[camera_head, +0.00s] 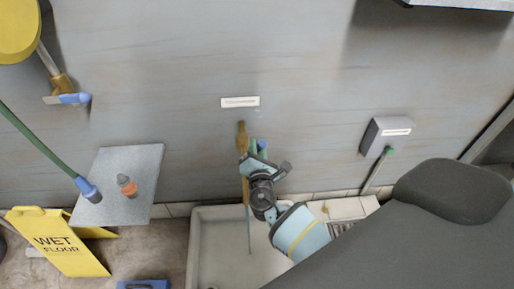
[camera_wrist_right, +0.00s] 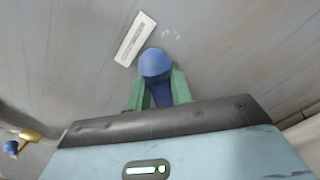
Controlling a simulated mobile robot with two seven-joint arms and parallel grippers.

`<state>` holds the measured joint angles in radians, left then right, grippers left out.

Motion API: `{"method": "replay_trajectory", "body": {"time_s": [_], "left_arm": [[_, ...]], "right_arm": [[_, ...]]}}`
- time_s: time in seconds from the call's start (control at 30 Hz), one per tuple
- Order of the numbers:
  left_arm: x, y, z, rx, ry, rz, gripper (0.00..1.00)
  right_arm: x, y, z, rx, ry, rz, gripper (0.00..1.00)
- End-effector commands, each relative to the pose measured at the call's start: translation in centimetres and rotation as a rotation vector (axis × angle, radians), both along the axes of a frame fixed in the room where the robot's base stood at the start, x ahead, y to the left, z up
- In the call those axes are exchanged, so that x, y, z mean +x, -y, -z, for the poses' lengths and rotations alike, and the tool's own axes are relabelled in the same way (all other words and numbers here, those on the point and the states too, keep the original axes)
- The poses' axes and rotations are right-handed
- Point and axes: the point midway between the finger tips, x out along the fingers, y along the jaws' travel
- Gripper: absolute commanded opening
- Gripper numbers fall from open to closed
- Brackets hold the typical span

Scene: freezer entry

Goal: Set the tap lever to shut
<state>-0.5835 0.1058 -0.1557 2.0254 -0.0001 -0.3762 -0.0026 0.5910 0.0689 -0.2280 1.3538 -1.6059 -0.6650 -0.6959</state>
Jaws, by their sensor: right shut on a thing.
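The brass tap (camera_head: 241,130) comes out of the grey wall below a small white label, above a pale floor basin. Its blue lever (camera_wrist_right: 155,64) shows in the right wrist view between the green fingers of my right gripper (camera_wrist_right: 154,88). The right gripper (camera_head: 254,150) is shut on the lever; the blue end (camera_head: 262,145) also shows beside the fingers in the head view. The tap's body is partly hidden behind the gripper in the head view, so I cannot tell the lever's exact angle. My left gripper is not in view.
A metal shelf (camera_head: 118,188) with an orange-and-grey fitting stands out at left, beside a green hose. A yellow wet-floor sign (camera_head: 62,245) is at lower left. A grey wall box (camera_head: 386,134) is at right. The basin (camera_head: 212,248) lies below the tap.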

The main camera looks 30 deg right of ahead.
Motion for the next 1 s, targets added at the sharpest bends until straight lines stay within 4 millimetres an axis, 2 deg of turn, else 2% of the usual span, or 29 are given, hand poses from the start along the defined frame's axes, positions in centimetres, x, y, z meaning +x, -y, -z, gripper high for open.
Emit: {"method": "replay_trajectory", "body": {"time_s": [0.43, 1.0], "left_arm": [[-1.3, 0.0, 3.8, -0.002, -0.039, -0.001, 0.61], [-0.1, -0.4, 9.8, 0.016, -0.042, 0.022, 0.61]], "right_arm": [[-0.6, 1.0, 1.9, 0.223, 0.104, -0.001, 0.0], [-1.0, 2.0, 4.6, 0.65, 0.311, 0.0, 0.0]]}}
